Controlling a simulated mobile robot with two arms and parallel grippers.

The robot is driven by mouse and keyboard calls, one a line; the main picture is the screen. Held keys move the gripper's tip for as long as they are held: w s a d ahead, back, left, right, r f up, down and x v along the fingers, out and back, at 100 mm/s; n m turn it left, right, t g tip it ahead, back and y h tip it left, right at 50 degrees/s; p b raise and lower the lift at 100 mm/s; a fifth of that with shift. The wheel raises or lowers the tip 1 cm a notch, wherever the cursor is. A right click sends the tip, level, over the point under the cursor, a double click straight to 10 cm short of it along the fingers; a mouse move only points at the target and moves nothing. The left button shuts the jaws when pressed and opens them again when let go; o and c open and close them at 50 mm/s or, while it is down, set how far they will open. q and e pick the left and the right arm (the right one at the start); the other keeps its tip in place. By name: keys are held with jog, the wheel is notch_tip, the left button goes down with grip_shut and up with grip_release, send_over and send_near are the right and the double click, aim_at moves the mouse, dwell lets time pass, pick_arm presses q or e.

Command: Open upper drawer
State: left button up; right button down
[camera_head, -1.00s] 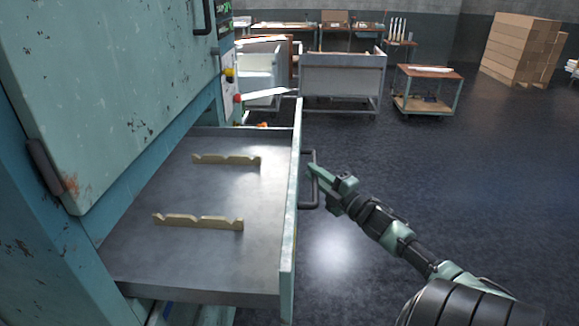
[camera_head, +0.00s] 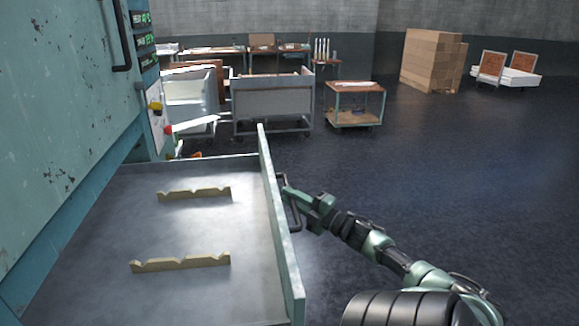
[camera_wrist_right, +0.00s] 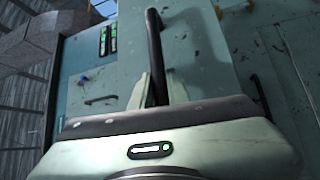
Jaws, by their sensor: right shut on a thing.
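The upper drawer (camera_head: 110,205) is pulled out of the teal machine cabinet (camera_head: 60,120) and stands open in the head view. Its front panel (camera_head: 277,215) has a dark bar handle (camera_head: 294,210) on the outer side. My right gripper (camera_head: 290,197) is shut on this handle. In the right wrist view the dark handle bar (camera_wrist_right: 154,50) runs between the pale fingers (camera_wrist_right: 152,88). Inside the drawer lie two notched wooden supports, a far one (camera_head: 195,194) and a near one (camera_head: 180,262). My left gripper is out of view.
A control panel with a yellow and a red knob (camera_head: 155,106) is on the cabinet's side. Metal carts (camera_head: 272,100), a wheeled table (camera_head: 355,92) and stacked cardboard boxes (camera_head: 432,60) stand at the back. The dark floor (camera_head: 450,170) on the right is clear.

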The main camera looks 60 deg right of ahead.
jog(key=c, duration=1.4)
grip_release()
jog(key=shift+o, duration=0.2)
jog(key=shift+s+f, duration=0.2)
jog(key=shift+s, duration=0.1)
jog(key=s+b, duration=0.1)
jog(key=s, duration=0.6)
jog(key=shift+a+f+b, duration=0.35)
jog(key=shift+f, duration=0.05)
jog(key=shift+f, duration=0.1)
